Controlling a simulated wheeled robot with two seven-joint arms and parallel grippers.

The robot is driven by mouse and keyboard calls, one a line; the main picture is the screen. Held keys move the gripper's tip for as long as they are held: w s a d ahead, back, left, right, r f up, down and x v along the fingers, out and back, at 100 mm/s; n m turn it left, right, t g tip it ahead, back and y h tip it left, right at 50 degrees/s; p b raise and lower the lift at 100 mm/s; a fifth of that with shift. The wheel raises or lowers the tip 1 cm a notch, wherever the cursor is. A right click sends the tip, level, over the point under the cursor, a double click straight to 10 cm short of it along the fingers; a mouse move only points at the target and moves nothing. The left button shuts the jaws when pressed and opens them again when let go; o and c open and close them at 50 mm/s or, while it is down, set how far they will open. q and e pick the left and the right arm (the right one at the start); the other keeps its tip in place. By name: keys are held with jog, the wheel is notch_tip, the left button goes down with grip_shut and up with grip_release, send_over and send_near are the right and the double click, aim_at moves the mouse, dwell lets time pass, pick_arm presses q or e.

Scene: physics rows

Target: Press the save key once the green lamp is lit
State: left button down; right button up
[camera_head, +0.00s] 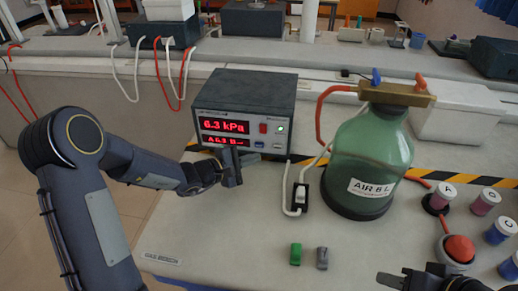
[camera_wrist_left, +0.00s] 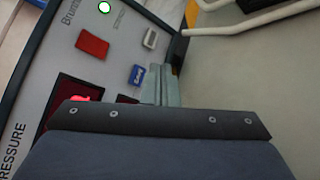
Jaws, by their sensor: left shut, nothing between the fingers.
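The pressure meter (camera_head: 243,90) stands on the bench with red digits reading 6.3 kPa. In the left wrist view the blue key (camera_wrist_left: 137,75) is just beside my left fingertips (camera_wrist_left: 166,84), apparently not touched. My left gripper (camera_head: 245,158) is shut and empty in front of the meter's lower edge. My right gripper (camera_head: 393,281) is partly cut off at the bottom right.
A red switch (camera_head: 263,128) sits beside the lamp. The front left bench is clear.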

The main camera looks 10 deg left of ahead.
pick_arm(q)
jog(key=shift+s+b, duration=0.5)
jog(key=shift+s, duration=0.75)
jog(key=s+d+r+m+g+h+p, duration=0.1)
jog(key=s+r+m+g, duration=0.2)
jog(key=s+r+m, duration=0.4)
jog(key=s+d+r+m+g+p, duration=0.1)
jog(key=s+r+m+g+p, duration=0.1)
jog(key=s+r, duration=0.5)
jog(key=s+a+f+m+y+p, duration=0.2)
jog(key=s+a+y, duration=0.5)
jog(key=s, duration=0.9)
jog(key=a+f+m, duration=0.1)
jog(key=a+m, duration=0.1)
jog(key=a, duration=0.1)
jog(key=shift+s+m+y, duration=0.4)
